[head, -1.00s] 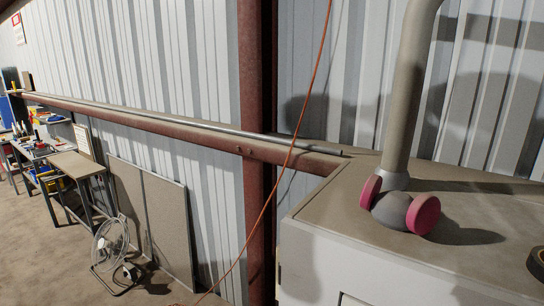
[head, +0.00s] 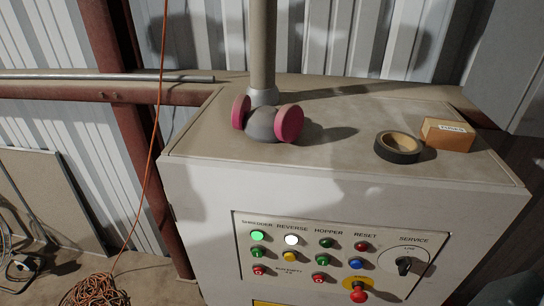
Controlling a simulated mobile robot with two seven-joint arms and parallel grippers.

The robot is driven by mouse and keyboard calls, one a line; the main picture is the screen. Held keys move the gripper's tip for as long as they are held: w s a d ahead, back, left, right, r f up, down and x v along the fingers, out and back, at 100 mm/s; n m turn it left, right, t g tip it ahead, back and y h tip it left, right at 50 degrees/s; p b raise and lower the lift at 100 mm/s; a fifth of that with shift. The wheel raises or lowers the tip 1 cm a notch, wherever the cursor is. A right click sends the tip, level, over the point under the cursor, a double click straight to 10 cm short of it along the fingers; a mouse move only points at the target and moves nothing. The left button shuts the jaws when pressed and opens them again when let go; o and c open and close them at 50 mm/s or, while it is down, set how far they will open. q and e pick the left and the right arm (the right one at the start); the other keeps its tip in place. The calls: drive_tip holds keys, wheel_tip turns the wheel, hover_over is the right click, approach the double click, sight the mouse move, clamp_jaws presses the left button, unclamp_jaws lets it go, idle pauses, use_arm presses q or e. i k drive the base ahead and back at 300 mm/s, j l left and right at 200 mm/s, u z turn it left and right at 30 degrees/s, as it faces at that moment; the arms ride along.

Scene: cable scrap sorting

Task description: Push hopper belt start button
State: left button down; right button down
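A control panel (head: 306,272) is on the front of a pale cabinet, right of centre and low in the head view. Under its HOPPER label are a dark green unlit lamp (head: 327,244), a green button (head: 325,258) below it and a red button (head: 320,279) lower down. Under SHREDDER a green lamp (head: 258,236) is lit, with a green button (head: 260,254) and a red button (head: 259,271) below. Under REVERSE a white lamp (head: 291,240) is lit above a yellow button (head: 290,257). I recognise neither of my grippers in the head view.
A red mushroom button (head: 358,294) on yellow, a blue button (head: 355,264) and a service switch (head: 403,265) lie right of the hopper buttons. A respirator (head: 265,125), tape roll (head: 397,147) and small box (head: 447,134) rest on the cabinet top. An unclear dark shape (head: 510,291) is bottom right.

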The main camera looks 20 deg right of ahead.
sight(321, 261)
drive_tip(key=i+l+z, duration=0.1)
drive_tip(key=z, duration=0.85)
drive_tip(key=k, duration=0.1)
drive_tip(key=i, duration=0.35)
